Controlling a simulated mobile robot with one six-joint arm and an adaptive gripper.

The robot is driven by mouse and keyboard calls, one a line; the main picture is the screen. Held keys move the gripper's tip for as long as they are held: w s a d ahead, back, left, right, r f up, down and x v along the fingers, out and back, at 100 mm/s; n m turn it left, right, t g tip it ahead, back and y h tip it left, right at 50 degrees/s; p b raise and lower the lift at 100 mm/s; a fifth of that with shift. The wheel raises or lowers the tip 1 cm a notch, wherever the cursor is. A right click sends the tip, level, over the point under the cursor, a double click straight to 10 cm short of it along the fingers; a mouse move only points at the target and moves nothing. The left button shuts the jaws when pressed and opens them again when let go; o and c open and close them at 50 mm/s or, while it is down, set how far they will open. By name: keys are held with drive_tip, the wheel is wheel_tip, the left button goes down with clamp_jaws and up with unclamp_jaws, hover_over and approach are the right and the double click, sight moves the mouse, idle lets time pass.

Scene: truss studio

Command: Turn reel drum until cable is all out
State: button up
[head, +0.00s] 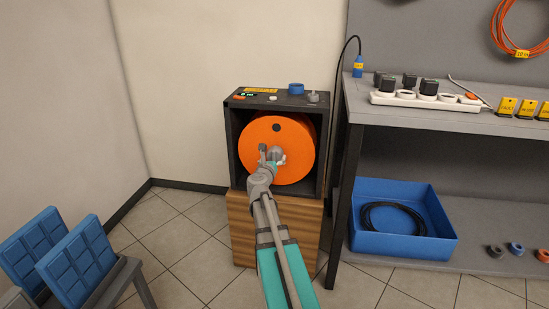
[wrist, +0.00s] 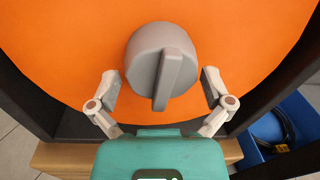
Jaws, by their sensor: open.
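The orange reel drum (head: 298,134) sits inside a dark open-front box (head: 233,150) on a wooden block. It fills most of the wrist view (wrist: 60,50). A grey round knob with a raised bar (wrist: 161,65) is on the drum's face. My gripper (wrist: 160,85) is open, with one finger on each side of the knob's lower part and gaps to both. In the head view my gripper (head: 271,155) is in front of the drum's middle and hides the knob. A dark round spot (head: 276,128) shows on the drum's upper face. I see no cable on the drum's face.
A blue ring (head: 296,88) and small controls are on the box top. To the right, a bench (head: 420,116) holds a power strip with black plugs. A blue bin (head: 400,243) with coiled black cable is below. Blue folding seats (head: 75,262) are at left.

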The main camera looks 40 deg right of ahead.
drive_tip(key=shift+w+d, duration=0.35)
drive_tip(key=shift+d, duration=0.2)
drive_tip(key=c, duration=1)
